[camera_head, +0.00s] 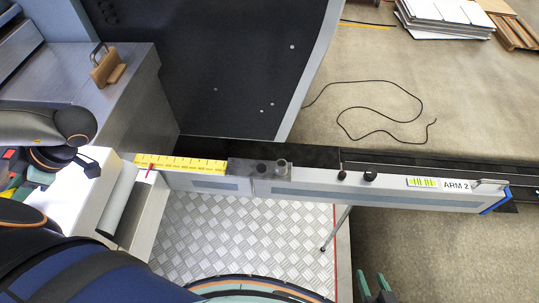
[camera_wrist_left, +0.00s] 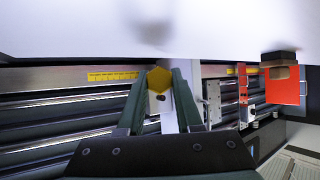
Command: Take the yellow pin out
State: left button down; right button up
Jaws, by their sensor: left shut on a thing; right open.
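The yellow pin (camera_wrist_left: 159,79) has a hexagonal head and sits between the two dark green fingers of my left gripper (camera_wrist_left: 160,82) in the left wrist view. The gripper is shut on it. A pale bracket (camera_wrist_left: 180,115) with a dark hole lies just behind the pin. Whether the pin is seated in anything is hidden.
A long grey bar labelled ARM 2 (camera_head: 390,192) crosses the head view, with a yellow scale (camera_head: 180,163) at its left. A red bracket (camera_wrist_left: 243,85) and an orange plate (camera_wrist_left: 281,86) stand right of the left gripper. A white panel (camera_wrist_left: 80,25) spans above it.

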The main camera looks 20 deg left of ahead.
pick_arm(q)
jog(key=shift+f, duration=0.15)
jog(key=shift+f+b, duration=0.75)
jog(key=shift+f, duration=0.1)
jog(key=c, duration=0.5)
grip_release()
